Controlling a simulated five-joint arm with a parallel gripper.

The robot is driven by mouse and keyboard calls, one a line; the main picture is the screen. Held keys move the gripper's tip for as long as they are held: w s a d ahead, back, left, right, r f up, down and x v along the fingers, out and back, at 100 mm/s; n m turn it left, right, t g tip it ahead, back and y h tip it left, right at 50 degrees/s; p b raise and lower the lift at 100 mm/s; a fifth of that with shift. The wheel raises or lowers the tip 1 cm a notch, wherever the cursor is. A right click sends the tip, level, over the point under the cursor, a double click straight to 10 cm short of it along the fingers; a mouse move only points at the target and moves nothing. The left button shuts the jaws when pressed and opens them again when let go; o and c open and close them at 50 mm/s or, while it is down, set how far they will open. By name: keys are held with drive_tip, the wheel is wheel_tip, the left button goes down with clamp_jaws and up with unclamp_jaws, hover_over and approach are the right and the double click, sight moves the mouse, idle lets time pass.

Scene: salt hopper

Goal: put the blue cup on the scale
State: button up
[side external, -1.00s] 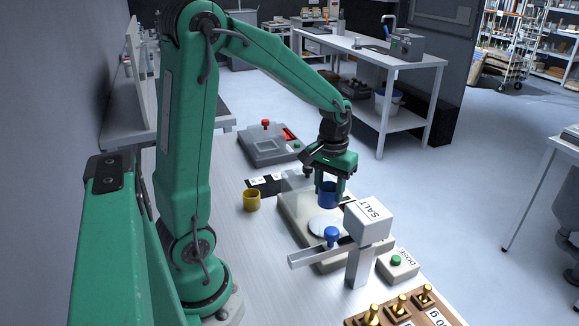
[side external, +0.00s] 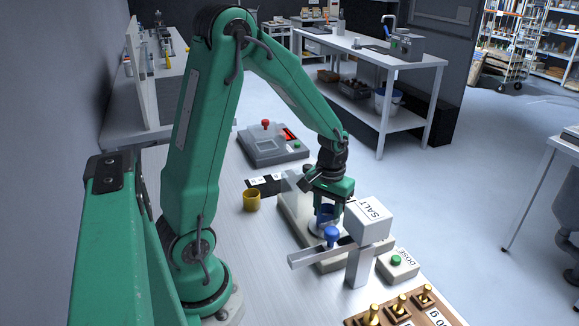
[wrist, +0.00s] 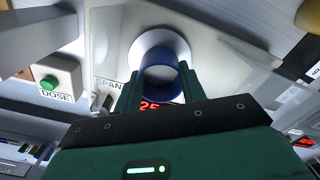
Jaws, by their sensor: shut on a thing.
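My gripper (side external: 328,212) is shut on the blue cup (side external: 324,216), with a finger on each side of it. The cup is upright and low over the scale's round pale pan, partly hidden by the fingers. The scale (side external: 289,214) is a pale, flat box under the salt hopper. In the wrist view the cup (wrist: 160,76) sits in front of the round pan (wrist: 141,50) between my fingers. Red digits (wrist: 150,106) starting with "25" show past the gripper, partly covered. I cannot tell whether the cup's base touches the pan.
The white SALT hopper (side external: 368,221) stands close to the right of my gripper. Its slide with a blue knob (side external: 332,236) is in front. A DOSE button box (side external: 398,266), brass weights (side external: 398,304), a yellow cup (side external: 251,200) and a grey red-knobbed device (side external: 268,148) stand around.

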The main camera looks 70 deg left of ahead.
drive_tip(key=shift+f, duration=0.1)
drive_tip(key=o, duration=1)
drive_tip(key=shift+c, duration=0.2)
wheel_tip(320, 180, up, 12)
idle(0.8)
drive_tip(key=s+d+r+m+t, duration=0.5)
drive_tip(key=s+d+r+m, duration=0.1)
drive_tip(key=s+d, duration=0.4)
drive_tip(key=shift+s+r+t, duration=0.2)
drive_tip(key=shift+s+t, duration=0.1)
drive_tip(key=shift+s, duration=0.5)
